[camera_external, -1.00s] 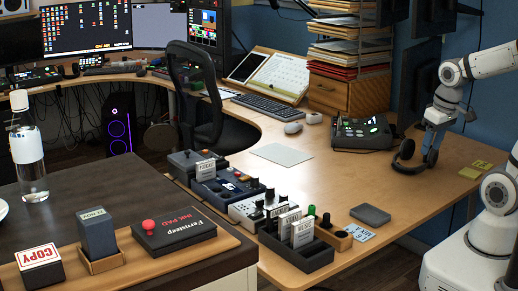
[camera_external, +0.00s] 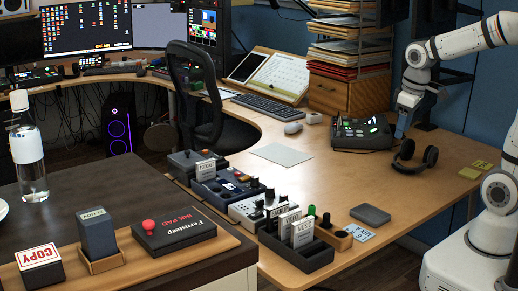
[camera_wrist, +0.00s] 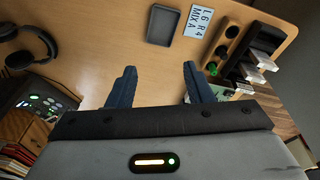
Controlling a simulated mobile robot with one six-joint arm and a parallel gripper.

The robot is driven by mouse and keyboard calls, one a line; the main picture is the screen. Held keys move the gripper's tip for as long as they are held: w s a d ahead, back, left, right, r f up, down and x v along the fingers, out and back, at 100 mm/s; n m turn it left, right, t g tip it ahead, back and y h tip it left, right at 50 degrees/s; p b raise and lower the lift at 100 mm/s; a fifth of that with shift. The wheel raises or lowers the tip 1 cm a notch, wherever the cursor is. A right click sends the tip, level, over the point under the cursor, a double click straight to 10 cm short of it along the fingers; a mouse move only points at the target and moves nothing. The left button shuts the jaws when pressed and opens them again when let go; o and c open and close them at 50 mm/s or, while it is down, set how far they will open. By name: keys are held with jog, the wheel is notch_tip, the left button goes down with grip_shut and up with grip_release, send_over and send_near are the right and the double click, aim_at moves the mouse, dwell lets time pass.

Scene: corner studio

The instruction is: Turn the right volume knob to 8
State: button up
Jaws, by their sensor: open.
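A dark desk unit (camera_external: 361,132) with lit green displays stands at the back of the wooden desk. It also shows at the left of the wrist view (camera_wrist: 40,104). I cannot make out a right volume knob or its setting. A white card (camera_external: 359,232) lies near the desk's front edge; in the wrist view the card (camera_wrist: 197,20) reads "L 6 R 4" and "MIX A". My gripper (camera_external: 401,133) hangs just right of the unit, above the desk. In the wrist view my gripper (camera_wrist: 158,78) has its two blue fingers apart, with nothing between them.
Black headphones (camera_external: 428,157) lie right of the unit, near my gripper. Paper trays (camera_external: 349,45) stand behind it.

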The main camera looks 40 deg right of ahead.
jog(key=w+a+n, duration=0.5)
jog(key=w, duration=0.7)
jog(key=n+g, duration=0.2)
jog(key=n, duration=0.9)
send_near(270, 188)
jog(key=shift+d+f+p, duration=0.2)
jog(key=shift+f+p, duration=0.1)
jog(key=shift+w+a+f, duration=0.1)
jog(key=shift+a+f, duration=0.1)
jog(key=shift+f, duration=0.35)
notch_tip(270, 188, down, 7)
jog(key=shift+w+f+p, duration=0.1)
jog(key=shift+p, duration=0.2)
jog(key=c, duration=1)
